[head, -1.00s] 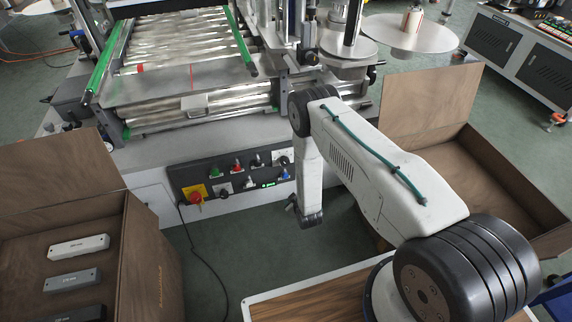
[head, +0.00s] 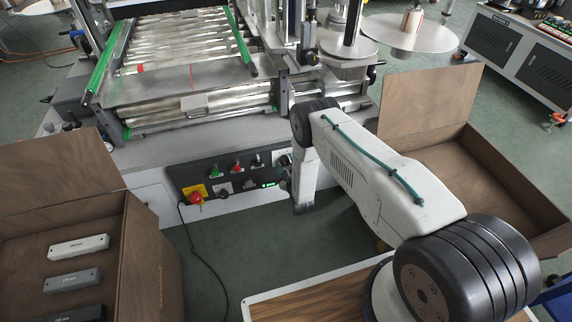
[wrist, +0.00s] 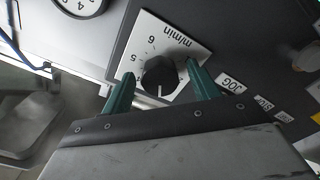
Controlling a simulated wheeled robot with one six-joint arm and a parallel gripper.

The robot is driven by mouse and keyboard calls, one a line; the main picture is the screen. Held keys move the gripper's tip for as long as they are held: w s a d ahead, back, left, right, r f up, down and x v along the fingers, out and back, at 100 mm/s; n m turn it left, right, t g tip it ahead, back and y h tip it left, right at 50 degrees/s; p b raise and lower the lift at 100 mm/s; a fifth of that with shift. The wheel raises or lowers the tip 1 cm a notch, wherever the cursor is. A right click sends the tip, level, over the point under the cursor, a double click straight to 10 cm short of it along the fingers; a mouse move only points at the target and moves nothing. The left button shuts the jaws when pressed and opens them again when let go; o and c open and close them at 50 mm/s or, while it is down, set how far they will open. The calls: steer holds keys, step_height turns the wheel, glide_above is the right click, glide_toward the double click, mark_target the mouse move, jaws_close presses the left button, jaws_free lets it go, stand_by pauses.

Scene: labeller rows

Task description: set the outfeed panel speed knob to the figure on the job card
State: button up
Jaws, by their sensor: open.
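The black speed knob (wrist: 158,72) sits on a white dial plate (wrist: 152,27) marked m/min in the wrist view. The figures 5 and 6 show beside it; other figures are partly hidden by my fingers. A pale line on the knob points toward the bottom of the picture. My gripper (wrist: 159,68) is open, with one green finger on each side of the knob; I cannot tell whether they touch it. In the head view the dark control panel (head: 205,178) is low on the machine, and my arm hides its right end. I cannot make out a job card.
A red knob on a yellow plate (head: 195,197) and several small switches share the panel. A round dial with a 4 (wrist: 82,4) is at the wrist view's top left. Open brown crates stand left (head: 150,245) and right (head: 500,190).

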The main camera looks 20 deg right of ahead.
steer(key=shift+w, duration=0.2)
steer(key=c, duration=1)
steer(key=shift+o, duration=0.2)
